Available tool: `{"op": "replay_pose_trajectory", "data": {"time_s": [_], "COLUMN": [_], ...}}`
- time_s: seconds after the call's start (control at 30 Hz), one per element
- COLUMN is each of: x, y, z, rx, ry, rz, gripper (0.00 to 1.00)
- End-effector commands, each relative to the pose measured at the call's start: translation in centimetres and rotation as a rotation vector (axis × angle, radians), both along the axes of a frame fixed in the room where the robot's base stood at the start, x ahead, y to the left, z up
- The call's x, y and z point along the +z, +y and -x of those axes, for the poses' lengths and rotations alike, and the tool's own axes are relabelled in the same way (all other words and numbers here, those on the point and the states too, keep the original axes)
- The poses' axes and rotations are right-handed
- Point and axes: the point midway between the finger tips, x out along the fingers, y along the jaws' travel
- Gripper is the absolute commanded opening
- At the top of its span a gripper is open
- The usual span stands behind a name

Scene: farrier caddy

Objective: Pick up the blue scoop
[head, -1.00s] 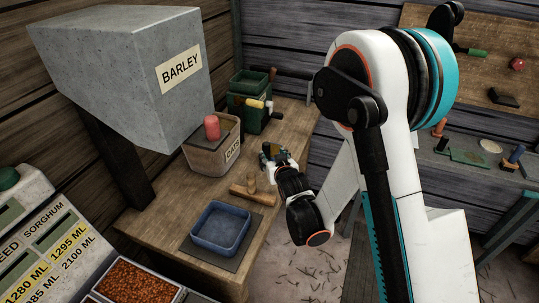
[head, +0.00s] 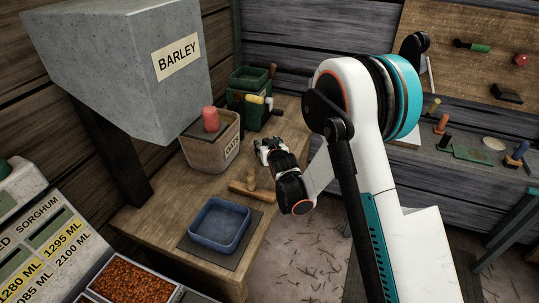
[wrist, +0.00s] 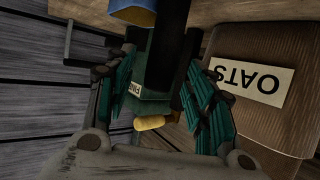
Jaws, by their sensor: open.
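My gripper (head: 264,148) is out over the bench, beside the oats bin. In the wrist view its two teal-padded fingers (wrist: 158,70) stand apart. A dark upright piece shows between them; I cannot tell whether it is a handle or part of the gripper. A blue rounded thing with a tan part, likely the blue scoop (wrist: 135,16), shows at the top edge of the wrist view, beyond the fingers and cut off by the frame. I cannot make out a scoop in the head view, where my gripper may hide it.
The oats bin (head: 203,155) with a red object (head: 210,119) stands left of my gripper. A green mill (head: 241,103) with a yellow handle stands behind. A barley hopper (head: 130,85) overhangs at left.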

Motion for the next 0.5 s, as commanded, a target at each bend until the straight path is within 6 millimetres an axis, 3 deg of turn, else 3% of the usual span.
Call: {"op": "replay_pose_trajectory", "data": {"time_s": [0.13, 0.33, 0.5], "x": [0.07, 0.07, 0.10], "y": [-0.02, -0.02, -0.02], "z": [0.04, 0.05, 0.05], "rx": [0.000, 0.000, 0.000], "ry": [0.000, 0.000, -0.001], "rz": [0.000, 0.000, 0.000], "gripper": [0.47, 0.02, 0.00]}}
